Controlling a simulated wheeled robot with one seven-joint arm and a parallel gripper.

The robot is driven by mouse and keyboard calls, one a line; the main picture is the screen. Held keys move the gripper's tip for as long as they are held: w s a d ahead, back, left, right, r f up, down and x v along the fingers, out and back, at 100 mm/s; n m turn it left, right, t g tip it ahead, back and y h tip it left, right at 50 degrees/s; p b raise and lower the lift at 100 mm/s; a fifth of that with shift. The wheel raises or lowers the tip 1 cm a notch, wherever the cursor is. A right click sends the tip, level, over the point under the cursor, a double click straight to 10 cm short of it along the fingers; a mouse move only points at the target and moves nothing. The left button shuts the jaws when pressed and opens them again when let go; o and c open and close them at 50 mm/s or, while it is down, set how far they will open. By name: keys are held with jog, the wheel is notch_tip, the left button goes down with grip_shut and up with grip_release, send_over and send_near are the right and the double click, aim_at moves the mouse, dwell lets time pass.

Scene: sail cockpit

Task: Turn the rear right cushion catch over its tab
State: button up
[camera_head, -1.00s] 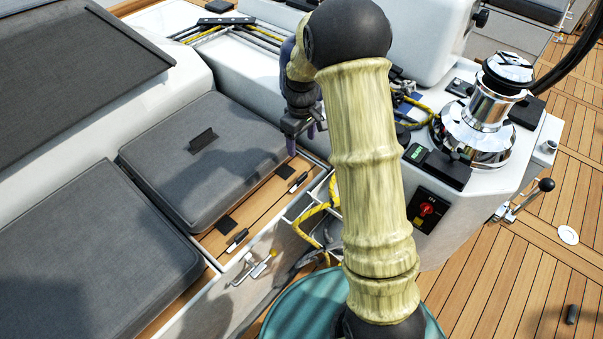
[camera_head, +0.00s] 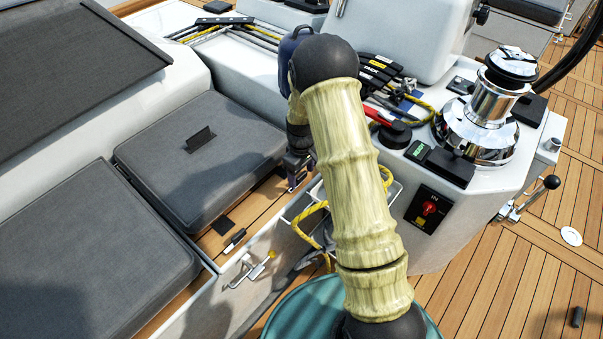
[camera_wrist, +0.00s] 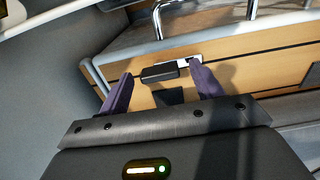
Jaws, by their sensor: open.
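In the wrist view, a catch with a black handle (camera_wrist: 160,72) and a pale metal part (camera_wrist: 186,61) lies along the edge of the wooden seat board. A dark square tab (camera_wrist: 170,96) lies on the wood beside the handle, not covered by it. My gripper (camera_wrist: 161,67) is open, with its purple fingers on either side of the handle; I cannot tell if they touch it. In the head view, my gripper (camera_head: 293,184) is low over the board at the far end of the grey cushion (camera_head: 200,160) and hides this catch and tab.
In the head view, another catch (camera_head: 235,240) and tab (camera_head: 222,226) sit at the cushion's nearer end. A brass-tipped lever (camera_head: 260,267) and yellow rope (camera_head: 306,222) are close by. The console with winch (camera_head: 485,110) stands right.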

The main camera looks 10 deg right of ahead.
jog(key=c, duration=1)
jog(key=shift+r+m+p, duration=0.15)
jog(key=shift+m+p, duration=0.25)
jog(key=m+p, duration=0.2)
jog(key=shift+m, duration=0.3)
jog(key=m+p, duration=0.3)
jog(key=m, duration=0.2)
jog(key=m+p, duration=0.2)
jog(key=m, duration=0.3)
jog(key=m+p, duration=0.2)
jog(key=m, duration=0.2)
jog(key=shift+m, duration=0.3)
